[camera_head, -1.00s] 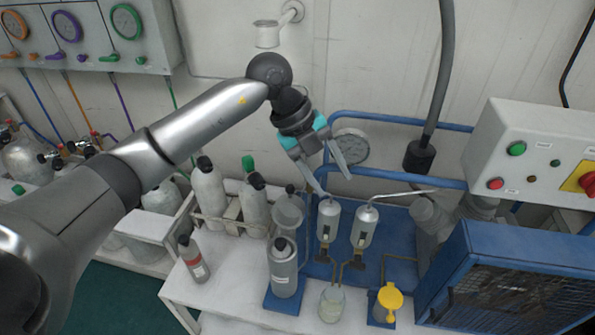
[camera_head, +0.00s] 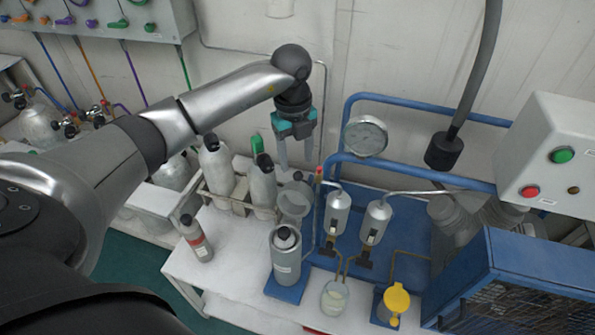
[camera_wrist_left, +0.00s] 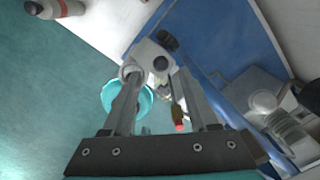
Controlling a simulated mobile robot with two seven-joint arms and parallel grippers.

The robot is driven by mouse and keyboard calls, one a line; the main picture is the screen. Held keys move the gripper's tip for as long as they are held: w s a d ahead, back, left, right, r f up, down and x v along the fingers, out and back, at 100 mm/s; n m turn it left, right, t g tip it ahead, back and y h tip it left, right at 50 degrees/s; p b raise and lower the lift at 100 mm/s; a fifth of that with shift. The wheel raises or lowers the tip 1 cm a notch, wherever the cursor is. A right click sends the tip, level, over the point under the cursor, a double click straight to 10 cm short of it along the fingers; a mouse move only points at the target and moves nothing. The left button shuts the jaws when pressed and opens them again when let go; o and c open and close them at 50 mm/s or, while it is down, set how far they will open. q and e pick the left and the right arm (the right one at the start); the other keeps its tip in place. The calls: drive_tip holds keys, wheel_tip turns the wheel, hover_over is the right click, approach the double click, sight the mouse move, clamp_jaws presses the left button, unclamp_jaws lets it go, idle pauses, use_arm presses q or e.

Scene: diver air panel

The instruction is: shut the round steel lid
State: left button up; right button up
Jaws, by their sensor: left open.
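A round grey disc (camera_head: 296,202), which looks like the steel lid, stands raised behind a grey canister (camera_head: 286,262) on the white bench. The canister's top shows a dark round part. My left gripper (camera_head: 296,158) is above and behind the disc, fingers pointing down, open and apart from it. In the left wrist view the open fingers (camera_wrist_left: 158,85) have nothing clearly held between them. A pale block with a dark round spot (camera_wrist_left: 160,62) and a red-tipped part (camera_wrist_left: 180,126) show there. I cannot clearly make out the lid in that view. My right gripper is not in view.
Grey bottles (camera_head: 215,170) stand in a rack left of the disc. Two small steel cylinders (camera_head: 337,212) and a blue rail (camera_head: 345,105) with a round gauge (camera_head: 365,136) are to the right. A yellow cap (camera_head: 397,299) is at the front right.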

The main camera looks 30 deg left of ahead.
sight(298, 173)
use_arm(q)
drive_tip(key=shift+w+d+f+b, duration=0.1)
drive_tip(key=shift+f+b, duration=0.05)
drive_tip(key=shift+f, duration=1)
drive_tip(key=shift+w+f+b, duration=0.1)
drive_tip(key=shift+f+b, duration=0.05)
drive_tip(key=shift+f, duration=1)
drive_tip(key=shift+c, duration=0.2)
clamp_jaws()
drive_tip(key=shift+s, duration=0.1)
